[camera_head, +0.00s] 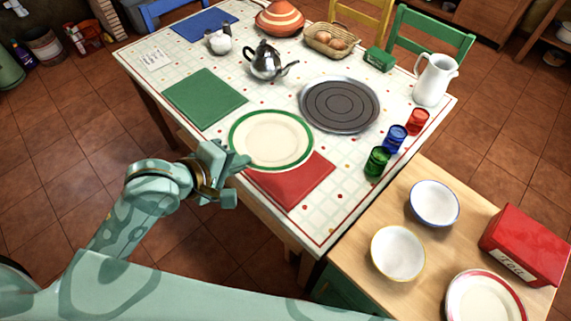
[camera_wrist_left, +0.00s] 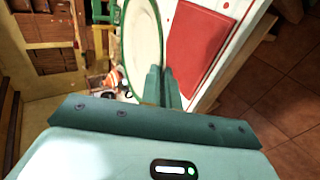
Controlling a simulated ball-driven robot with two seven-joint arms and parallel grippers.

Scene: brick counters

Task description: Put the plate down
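A cream plate with a green rim (camera_head: 271,139) is over the near side of the tiled table (camera_head: 330,215). It overlaps the far left part of a red mat (camera_head: 300,183). My left gripper (camera_head: 238,162) is at the plate's near left rim, its fingers close together on the rim. In the left wrist view the fingers (camera_wrist_left: 163,88) pinch the edge of the plate (camera_wrist_left: 142,45), with the red mat (camera_wrist_left: 197,45) to the right. I cannot tell whether the plate touches the table. My right gripper is not in view.
A dark round tray (camera_head: 341,104) is right of the plate, and a green mat (camera_head: 204,98) is left. Blue (camera_head: 395,138), green (camera_head: 377,161) and red (camera_head: 417,121) glasses stand at the right edge. A teapot (camera_head: 266,62) stands behind. A side counter (camera_head: 365,285) holds bowls.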

